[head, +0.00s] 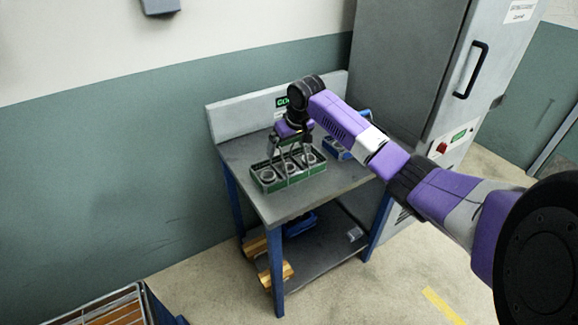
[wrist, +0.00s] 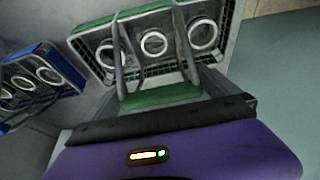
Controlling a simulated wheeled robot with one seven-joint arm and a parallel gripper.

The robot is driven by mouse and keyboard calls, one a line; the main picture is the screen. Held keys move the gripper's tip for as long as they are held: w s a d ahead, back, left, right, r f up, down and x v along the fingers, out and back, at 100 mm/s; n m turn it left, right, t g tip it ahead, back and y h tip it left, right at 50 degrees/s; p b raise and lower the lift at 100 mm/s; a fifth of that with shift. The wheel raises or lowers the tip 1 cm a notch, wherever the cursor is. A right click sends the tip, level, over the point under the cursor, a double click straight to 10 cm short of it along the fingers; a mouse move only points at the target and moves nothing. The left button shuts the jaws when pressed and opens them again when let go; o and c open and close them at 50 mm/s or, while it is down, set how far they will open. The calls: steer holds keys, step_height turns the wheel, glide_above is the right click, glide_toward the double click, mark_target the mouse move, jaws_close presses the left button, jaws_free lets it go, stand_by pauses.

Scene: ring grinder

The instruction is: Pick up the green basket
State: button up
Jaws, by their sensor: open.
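The green basket (head: 267,183) stands on the grey tabletop in the head view, with several metal rings in it. It also shows in the wrist view (wrist: 140,13), with three rings (wrist: 154,43) in a row. My gripper (head: 291,158) is directly above the basket, pointing down, with its fingers at the height of the basket's handle area. In the wrist view my gripper (wrist: 148,50) has its two fingers apart, reaching over the basket. A green bar (wrist: 160,96), which looks like part of the basket's handle, lies between the fingers. Whether the fingers touch it I cannot tell.
A blue basket (head: 338,149) with rings stands right of the green one, partly behind my arm. The table's back panel (head: 240,120) rises behind. A grey cabinet (head: 405,75) stands at the right. The table's front surface (head: 300,203) is clear.

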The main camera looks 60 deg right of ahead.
steer(key=c, duration=1.7)
steer(key=shift+r, duration=0.15)
steer(key=shift+c, duration=1.2)
steer(key=shift+r, duration=0.1)
